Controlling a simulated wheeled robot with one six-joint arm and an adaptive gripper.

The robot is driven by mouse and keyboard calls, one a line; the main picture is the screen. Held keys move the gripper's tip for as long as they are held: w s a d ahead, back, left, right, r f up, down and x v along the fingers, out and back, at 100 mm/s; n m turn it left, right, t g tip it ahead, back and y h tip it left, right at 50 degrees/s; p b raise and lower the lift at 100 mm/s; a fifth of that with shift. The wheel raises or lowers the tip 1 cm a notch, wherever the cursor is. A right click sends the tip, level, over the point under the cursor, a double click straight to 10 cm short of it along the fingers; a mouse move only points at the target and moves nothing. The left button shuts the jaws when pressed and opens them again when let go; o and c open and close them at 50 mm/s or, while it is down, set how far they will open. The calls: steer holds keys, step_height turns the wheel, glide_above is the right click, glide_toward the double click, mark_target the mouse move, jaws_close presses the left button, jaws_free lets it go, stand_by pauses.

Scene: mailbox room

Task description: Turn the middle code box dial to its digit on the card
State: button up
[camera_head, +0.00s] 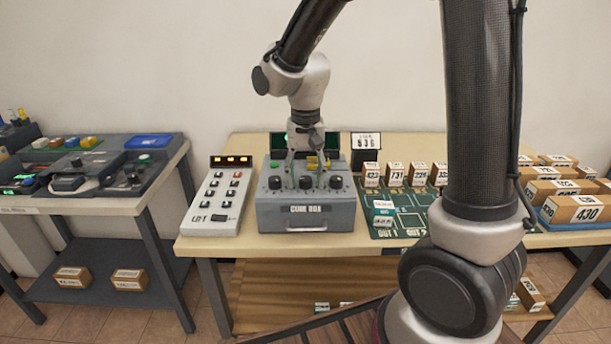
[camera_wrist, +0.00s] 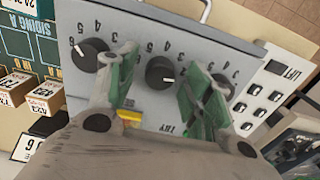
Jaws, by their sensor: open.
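The grey code box (camera_head: 306,214) stands on the wooden table with three black dials on its top. Its middle dial (camera_head: 306,182) shows between the fingers of my gripper (camera_head: 304,178). In the wrist view, the middle dial (camera_wrist: 160,72) has a white pointer mark and printed digits around it. My gripper (camera_wrist: 162,92) is open, one green-padded finger on each side of this dial, with visible gaps. The outer dials (camera_wrist: 93,54) (camera_wrist: 222,87) lie just beyond the fingers. The white card (camera_head: 366,141) stands behind and right of the box; its small digits are hard to read.
A white keypad unit (camera_head: 217,201) stands left of the code box. A green board (camera_head: 398,222) with labelled cartons lies to its right. A yellow piece (camera_wrist: 130,118) sits on the box near one finger. A dark side table (camera_head: 108,170) stands at left.

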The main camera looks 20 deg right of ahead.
steer(key=shift+f, duration=0.15)
steer(key=c, duration=1.1)
steer(key=shift+o, duration=0.2)
steer(key=shift+n, duration=0.3)
steer(key=n, duration=0.3)
steer(key=shift+n, duration=2.1)
